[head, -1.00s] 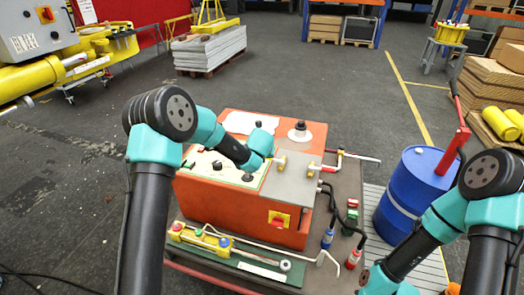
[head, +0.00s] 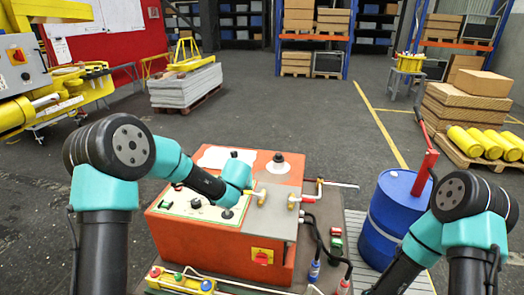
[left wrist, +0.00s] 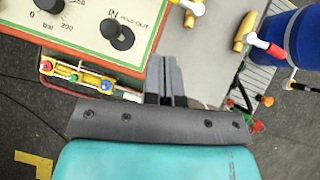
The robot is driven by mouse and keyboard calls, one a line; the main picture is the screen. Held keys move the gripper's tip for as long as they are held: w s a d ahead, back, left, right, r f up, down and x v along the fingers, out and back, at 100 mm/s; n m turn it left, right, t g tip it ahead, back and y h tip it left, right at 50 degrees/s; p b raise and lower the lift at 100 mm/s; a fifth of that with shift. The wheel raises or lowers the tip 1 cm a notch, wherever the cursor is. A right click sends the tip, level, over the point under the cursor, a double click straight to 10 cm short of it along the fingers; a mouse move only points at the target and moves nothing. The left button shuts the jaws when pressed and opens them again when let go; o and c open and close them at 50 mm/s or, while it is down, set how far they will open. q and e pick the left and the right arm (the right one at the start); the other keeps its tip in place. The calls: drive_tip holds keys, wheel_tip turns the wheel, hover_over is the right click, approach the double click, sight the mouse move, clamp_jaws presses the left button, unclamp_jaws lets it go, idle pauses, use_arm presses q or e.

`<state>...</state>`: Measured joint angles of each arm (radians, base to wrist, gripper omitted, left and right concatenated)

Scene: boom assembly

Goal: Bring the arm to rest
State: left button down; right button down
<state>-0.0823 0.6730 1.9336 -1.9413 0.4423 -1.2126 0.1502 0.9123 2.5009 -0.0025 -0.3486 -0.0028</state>
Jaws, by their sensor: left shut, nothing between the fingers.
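My left gripper (left wrist: 167,78) is shut and empty in the left wrist view. Its fingers hover over the near part of the grey plate (left wrist: 205,60), just right of the control panel's (left wrist: 65,46) edge. In the head view my left wrist hides its fingers. The orange box (head: 195,240) carries the panel, with a black IN/HOLD/OUT knob (left wrist: 118,33) and a bar dial knob (left wrist: 50,4). Two yellow-handled levers stand beyond the fingers, one (left wrist: 190,8) left of the other (left wrist: 244,32). My right arm comes in at the right of the head view; its gripper is out of frame.
A blue drum (head: 395,215) with a red-handled pump stands right of the box. Hoses (head: 322,240) hang at the box's right side. A yellow block with coloured buttons (head: 180,281) lies in front. Open floor extends behind.

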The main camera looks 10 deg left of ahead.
use_arm(q)
drive_tip(key=s+a+f+n+g+h, duration=0.1)
drive_tip(key=s+f+n+g+h, duration=0.45)
drive_tip(key=s+f+n, duration=1.2)
drive_tip(key=s+a+f+n, duration=0.1)
drive_tip(key=s+f+n, duration=0.4)
drive_tip(key=s+n, duration=0.4)
drive_tip(key=s+a+f+n+g, duration=0.1)
drive_tip(key=s+a+f+n, duration=0.1)
drive_tip(key=s+f+n, duration=0.3)
drive_tip(key=s+n, duration=0.4)
drive_tip(key=s, duration=0.2)
drive_tip(key=shift+a+y, duration=0.2)
drive_tip(key=shift+y, duration=0.15)
drive_tip(key=shift+s+n+g, duration=0.1)
drive_tip(key=shift+n+g, duration=0.15)
